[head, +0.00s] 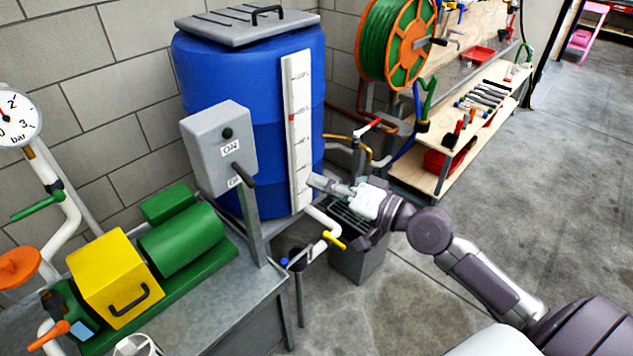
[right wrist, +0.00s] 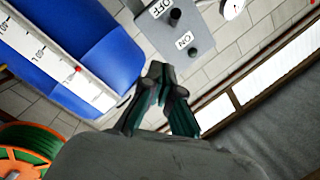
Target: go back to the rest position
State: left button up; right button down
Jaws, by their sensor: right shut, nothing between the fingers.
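My right gripper (head: 318,182) is in the middle of the head view, in front of the lower right part of the blue tank (head: 230,90). Its fingertips point left, close to the white level scale (head: 297,120); I cannot tell whether they touch it. In the right wrist view the fingers (right wrist: 163,72) are together with nothing between them. The grey ON/OFF switch box (head: 218,150) stands left of the gripper and also shows in the right wrist view (right wrist: 180,28). My left gripper is not in view.
A steel bench (head: 225,305) carries a green pump (head: 182,240) with a yellow cover (head: 115,278). A pipe with a yellow-handled valve (head: 334,240) and a grey bin (head: 358,262) are below the gripper. A hose reel (head: 398,40) and workbench stand behind. The floor at right is clear.

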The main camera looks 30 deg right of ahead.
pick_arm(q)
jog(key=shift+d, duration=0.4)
pick_arm(e)
jog(key=shift+d, duration=0.15)
